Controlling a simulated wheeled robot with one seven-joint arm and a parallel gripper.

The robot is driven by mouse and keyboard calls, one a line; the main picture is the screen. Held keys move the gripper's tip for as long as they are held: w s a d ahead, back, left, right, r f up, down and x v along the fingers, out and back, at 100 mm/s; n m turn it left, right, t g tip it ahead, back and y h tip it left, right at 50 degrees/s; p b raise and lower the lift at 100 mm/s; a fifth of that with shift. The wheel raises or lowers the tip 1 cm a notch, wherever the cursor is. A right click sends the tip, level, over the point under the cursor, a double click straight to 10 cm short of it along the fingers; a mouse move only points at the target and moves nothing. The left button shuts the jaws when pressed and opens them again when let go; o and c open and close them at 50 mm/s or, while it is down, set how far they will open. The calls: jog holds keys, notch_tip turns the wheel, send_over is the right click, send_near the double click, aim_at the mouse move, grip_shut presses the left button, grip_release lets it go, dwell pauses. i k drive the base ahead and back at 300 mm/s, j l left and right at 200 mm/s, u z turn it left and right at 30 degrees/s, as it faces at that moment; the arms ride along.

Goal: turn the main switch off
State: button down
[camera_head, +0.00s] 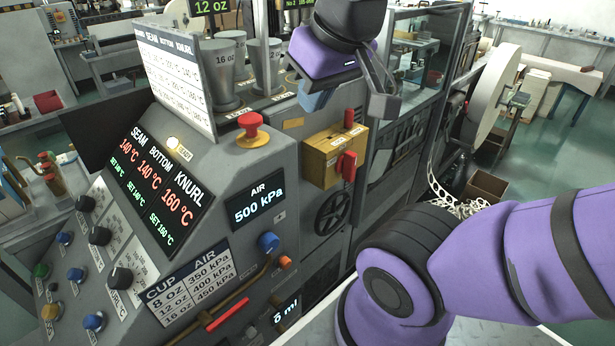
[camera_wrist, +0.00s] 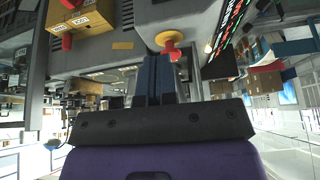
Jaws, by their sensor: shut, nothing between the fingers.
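A yellow switch box (camera_head: 328,160) is mounted on the side of the grey machine. A red handle (camera_head: 347,165) sticks out of its front face, and a second small red piece (camera_head: 349,118) stands at its top. In the wrist view the yellow box (camera_wrist: 88,20) is at the upper left, with red parts on it. The box's lettering is too small to read. My gripper (camera_head: 313,100) is shut and empty, with blue fingers pointing down, above and a little left of the box, apart from it. The shut fingers (camera_wrist: 155,78) also fill the middle of the wrist view.
A red emergency button (camera_head: 251,125) on a yellow base is left of the box; it also shows near my fingertips in the wrist view (camera_wrist: 170,44). Metal cups (camera_head: 222,70) stand behind. A black handwheel (camera_head: 333,212) is below the box. My arm crosses the lower right.

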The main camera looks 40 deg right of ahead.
aim_at(347, 164)
jog(key=l+z, duration=0.15)
jog(key=z, duration=0.75)
jog(key=k+l, duration=0.3)
jog(key=l, duration=0.15)
jog(key=k+l+z, duration=0.1)
jog(key=k+l, duration=0.25)
jog(key=l, duration=0.1)
